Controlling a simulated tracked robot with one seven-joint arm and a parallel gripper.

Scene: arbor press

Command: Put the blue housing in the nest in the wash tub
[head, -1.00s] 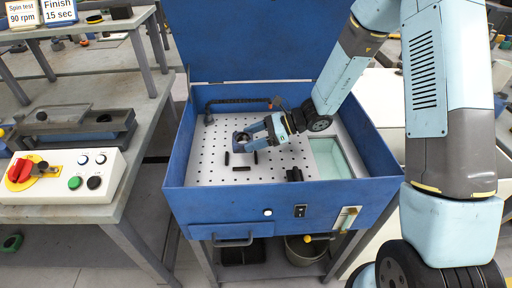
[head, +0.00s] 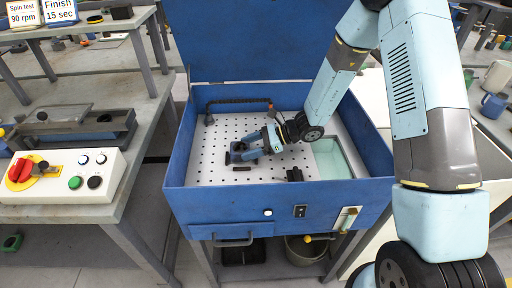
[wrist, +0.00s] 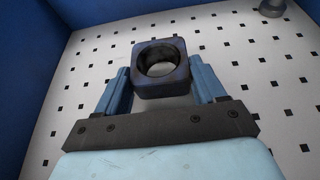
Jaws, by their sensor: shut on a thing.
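The blue housing is a dark blue square block with a round bore, seen in the wrist view (wrist: 160,88). My gripper (wrist: 162,76) is shut on it, one light blue finger on each side. In the head view my gripper (head: 252,152) holds the housing (head: 238,153) low inside the blue wash tub (head: 230,196), over the nest area on the perforated floor. One short black bar of the nest (head: 242,168) shows in front of the housing; the rest is hidden. I cannot tell whether the housing touches the floor.
The tub's raised lid (head: 260,40) stands at the back. A black hose (head: 238,102) runs along the back wall. A black block (head: 294,174) and a pale green basin (head: 332,160) lie to the right. A control box (head: 60,178) stands on the left bench.

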